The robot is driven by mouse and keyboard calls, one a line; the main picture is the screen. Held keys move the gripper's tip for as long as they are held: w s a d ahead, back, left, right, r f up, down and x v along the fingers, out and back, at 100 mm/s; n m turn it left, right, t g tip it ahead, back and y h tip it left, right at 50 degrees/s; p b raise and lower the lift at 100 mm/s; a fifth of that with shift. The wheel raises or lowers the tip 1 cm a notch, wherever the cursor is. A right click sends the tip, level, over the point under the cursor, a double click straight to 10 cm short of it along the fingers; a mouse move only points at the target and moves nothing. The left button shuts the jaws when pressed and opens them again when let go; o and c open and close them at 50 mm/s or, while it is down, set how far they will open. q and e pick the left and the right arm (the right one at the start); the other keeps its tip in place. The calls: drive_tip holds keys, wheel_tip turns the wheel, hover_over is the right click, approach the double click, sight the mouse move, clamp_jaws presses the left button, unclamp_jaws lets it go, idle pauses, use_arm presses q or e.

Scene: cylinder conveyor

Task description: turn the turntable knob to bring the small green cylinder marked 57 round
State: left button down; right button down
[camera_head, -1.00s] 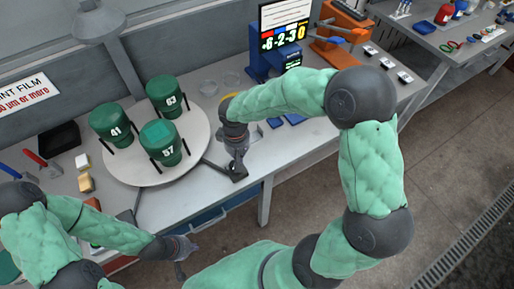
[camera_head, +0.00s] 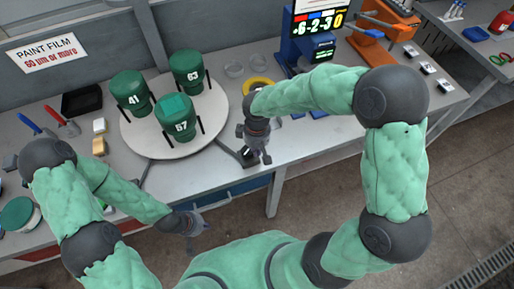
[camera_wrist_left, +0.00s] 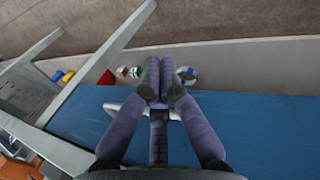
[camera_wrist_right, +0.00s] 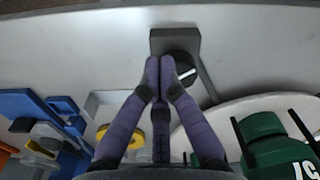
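The green cylinder marked 57 (camera_head: 179,124) stands upright at the front of the round white turntable (camera_head: 136,140). Cylinders marked 41 (camera_head: 131,93) and 63 (camera_head: 188,71) stand behind it. The black knob (camera_wrist_right: 188,68) has a white line and sits on a grey block (camera_wrist_right: 172,41) at the bench edge. My right gripper (camera_head: 258,158) is over the knob; in its wrist view (camera_wrist_right: 161,64) the fingertips are together and cover part of the knob. I cannot tell whether they touch it. My left gripper (camera_head: 199,236) is shut and empty, in front of the bench.
A display (camera_head: 318,23) and orange device (camera_head: 382,30) stand at the back right. A yellow ring (camera_head: 259,84) and clear dishes lie behind my right gripper. A black tray (camera_head: 82,101) and small blocks lie left of the turntable. A blue surface (camera_wrist_left: 235,123) lies below my left gripper.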

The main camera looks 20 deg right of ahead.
wheel_tip(320, 180, down, 2)
drive_tip(key=shift+f+b, duration=0.1)
drive_tip(key=shift+b, duration=0.4)
drive_tip(key=shift+a, duration=0.15)
idle(0.7)
drive_tip(key=shift+s, duration=0.3)
wheel_tip(320, 180, up, 6)
drive_tip(key=p, duration=0.5)
drive_tip(key=shift+d, duration=0.2)
drive_tip(key=shift+s, duration=0.1)
idle(0.4)
